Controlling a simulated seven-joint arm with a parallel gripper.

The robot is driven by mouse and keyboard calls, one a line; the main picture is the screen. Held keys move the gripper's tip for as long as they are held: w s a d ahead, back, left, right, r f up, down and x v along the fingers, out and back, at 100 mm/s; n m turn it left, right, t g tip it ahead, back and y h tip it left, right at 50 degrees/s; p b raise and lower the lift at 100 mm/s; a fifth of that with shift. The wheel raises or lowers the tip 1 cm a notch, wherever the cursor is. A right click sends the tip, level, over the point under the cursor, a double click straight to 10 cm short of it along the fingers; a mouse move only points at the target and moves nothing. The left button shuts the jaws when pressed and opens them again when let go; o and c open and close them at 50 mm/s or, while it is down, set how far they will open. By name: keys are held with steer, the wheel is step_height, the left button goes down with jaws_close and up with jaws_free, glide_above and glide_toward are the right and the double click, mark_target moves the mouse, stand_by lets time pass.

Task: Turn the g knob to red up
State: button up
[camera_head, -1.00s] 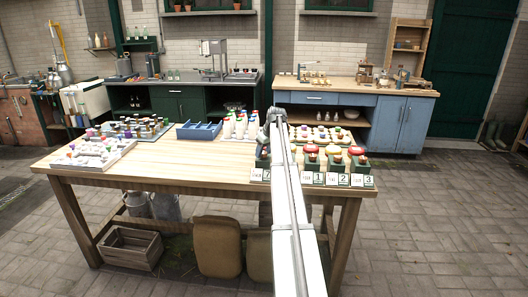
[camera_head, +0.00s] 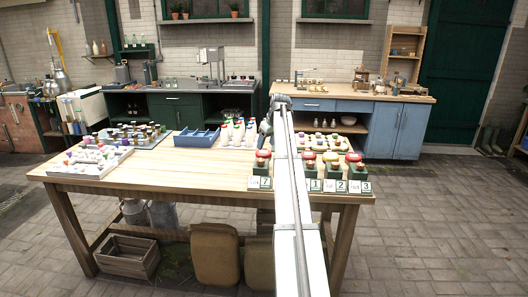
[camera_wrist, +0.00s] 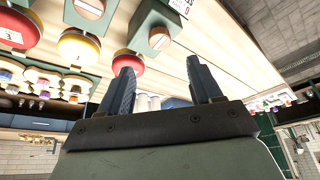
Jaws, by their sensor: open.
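A row of green boxes with red and yellow round tops and numbered cards stands at the table's right front; one box with a red top (camera_head: 263,158) is left of my arm, others such as the box with a yellow top (camera_head: 331,160) are right of it. I cannot read which knob is marked g. My gripper (camera_wrist: 161,88) is open and empty in the wrist view, its two fingers well apart. A red round top (camera_wrist: 127,62) is near the left finger, with a yellow one (camera_wrist: 78,45) further left. A green box with a copper-coloured round face (camera_wrist: 157,38) lies beyond.
The wooden table (camera_head: 170,174) has free room in its middle. A white tray of small items (camera_head: 88,162) is at left, a blue tray (camera_head: 196,138) and white bottles (camera_head: 237,131) at the back. My long arm hides part of the box row.

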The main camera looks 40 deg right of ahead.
steer(key=shift+v, duration=2)
